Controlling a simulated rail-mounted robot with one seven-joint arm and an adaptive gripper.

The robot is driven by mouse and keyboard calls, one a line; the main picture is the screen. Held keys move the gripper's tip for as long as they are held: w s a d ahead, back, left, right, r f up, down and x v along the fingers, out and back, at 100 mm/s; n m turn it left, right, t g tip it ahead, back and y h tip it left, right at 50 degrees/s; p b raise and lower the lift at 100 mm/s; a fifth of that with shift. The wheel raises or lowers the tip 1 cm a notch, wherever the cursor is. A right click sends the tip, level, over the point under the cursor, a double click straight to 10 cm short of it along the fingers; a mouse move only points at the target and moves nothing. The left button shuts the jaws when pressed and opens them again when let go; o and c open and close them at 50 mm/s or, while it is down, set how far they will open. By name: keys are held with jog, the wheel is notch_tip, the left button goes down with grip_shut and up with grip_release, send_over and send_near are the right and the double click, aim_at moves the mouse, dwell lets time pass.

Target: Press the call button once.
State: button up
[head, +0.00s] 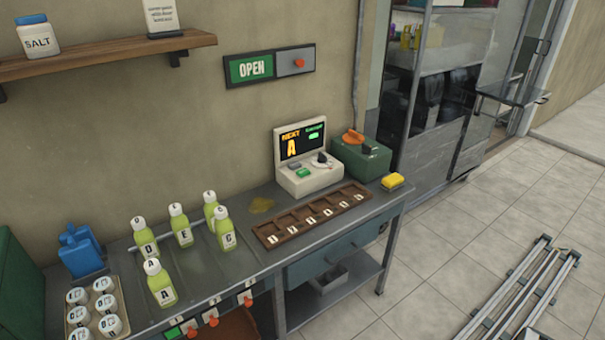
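A cream console (308,178) stands near the back of the metal counter, by the wall. Its dark screen (301,142) shows orange text with a large letter A, and small green marks at the right. A green button (303,173) sits on the console's sloped front, and a dark knob or lever (321,158) is to its right. No label can be read on the button, so I cannot tell for certain that it is the call button. My gripper is not in view.
Several lettered green bottles (183,226) stand on the counter's left half. A brown slotted tray (312,215) lies in front of the console. Metal rails (530,290) lie on the floor.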

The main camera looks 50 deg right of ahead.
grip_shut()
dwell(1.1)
